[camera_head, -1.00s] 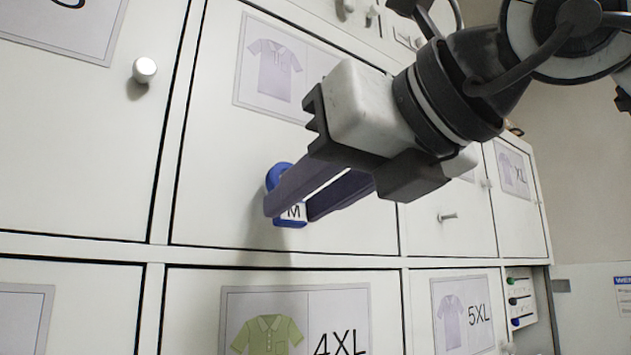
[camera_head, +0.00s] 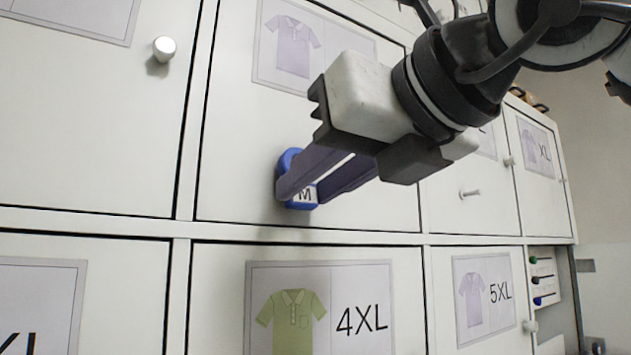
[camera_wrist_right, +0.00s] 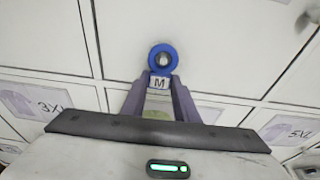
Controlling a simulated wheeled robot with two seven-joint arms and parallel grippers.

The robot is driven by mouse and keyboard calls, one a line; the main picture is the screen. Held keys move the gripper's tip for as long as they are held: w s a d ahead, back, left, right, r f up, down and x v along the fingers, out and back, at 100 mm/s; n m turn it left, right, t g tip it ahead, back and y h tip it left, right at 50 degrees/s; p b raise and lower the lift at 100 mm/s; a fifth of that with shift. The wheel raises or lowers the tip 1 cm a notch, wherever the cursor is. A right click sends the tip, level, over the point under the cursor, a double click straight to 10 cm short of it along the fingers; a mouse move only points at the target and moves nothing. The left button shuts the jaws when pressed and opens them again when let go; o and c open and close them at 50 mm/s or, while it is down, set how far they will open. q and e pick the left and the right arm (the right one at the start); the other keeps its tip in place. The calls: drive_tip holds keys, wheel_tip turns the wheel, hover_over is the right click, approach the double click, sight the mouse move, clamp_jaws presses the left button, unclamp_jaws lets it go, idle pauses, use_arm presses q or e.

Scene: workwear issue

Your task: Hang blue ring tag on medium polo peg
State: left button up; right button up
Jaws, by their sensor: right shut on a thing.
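My right gripper (camera_head: 298,190) is shut on the blue ring tag (camera_head: 287,160), by its white label marked M. The tag is at the front of a white locker door (camera_head: 240,130) whose sign (camera_head: 265,55) shows a lavender polo; my arm hides the sign's size text. My left gripper is not in view.
A door at the left has a round white knob (camera_head: 164,49). A bare peg (camera_head: 469,193) sticks out from the door at the right. Below are doors signed 4XL (camera_head: 360,320) and 5XL (camera_head: 501,291).

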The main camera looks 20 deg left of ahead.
drive_tip(key=o, duration=1.1)
